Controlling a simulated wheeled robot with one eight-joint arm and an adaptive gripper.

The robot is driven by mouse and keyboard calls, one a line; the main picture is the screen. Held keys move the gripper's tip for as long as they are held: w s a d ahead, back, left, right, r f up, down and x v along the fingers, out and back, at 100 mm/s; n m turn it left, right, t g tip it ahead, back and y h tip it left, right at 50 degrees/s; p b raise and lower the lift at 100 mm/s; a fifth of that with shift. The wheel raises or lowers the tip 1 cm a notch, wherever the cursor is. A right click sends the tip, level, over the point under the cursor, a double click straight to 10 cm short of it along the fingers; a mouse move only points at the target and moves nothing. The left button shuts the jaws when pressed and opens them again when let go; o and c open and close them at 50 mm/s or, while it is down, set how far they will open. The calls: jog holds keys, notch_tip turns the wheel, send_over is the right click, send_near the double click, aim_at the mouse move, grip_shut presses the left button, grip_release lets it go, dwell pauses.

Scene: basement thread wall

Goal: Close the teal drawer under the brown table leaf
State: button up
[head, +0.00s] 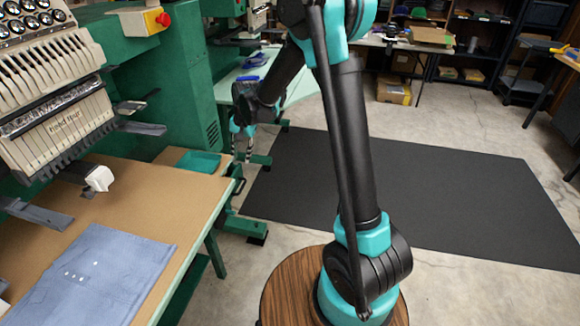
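The brown table leaf (150,192) is at the left, under the embroidery machine. A teal open-topped shape (198,163) shows at its far right corner. I cannot tell whether it is the drawer's inside or a separate tray. A dark handle-like part (240,184) shows beside the leaf's right edge, below the teal shape. My gripper (243,152) points down, just right of and beyond the teal shape. Its two small fingers look apart, with nothing seen between them. I see no contact with the drawer. The space under the leaf is mostly hidden.
Folded blue jeans (95,275) lie on the leaf. The green embroidery machine (150,85) stands behind it. A pale green table (230,88) is farther back. A dark mat (400,190) covers the floor to the right, which is clear there. Shelves and boxes stand at the back.

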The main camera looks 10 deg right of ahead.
jog(key=s+d+r+m+t, duration=0.1)
jog(key=s+d+r+m, duration=0.1)
jog(key=s+d+m, duration=0.6)
jog(key=shift+s+d+r+t, duration=0.35)
jog(key=shift+s+d, duration=1.65)
jog(key=shift+d, duration=2.15)
jog(key=shift+c, duration=0.4)
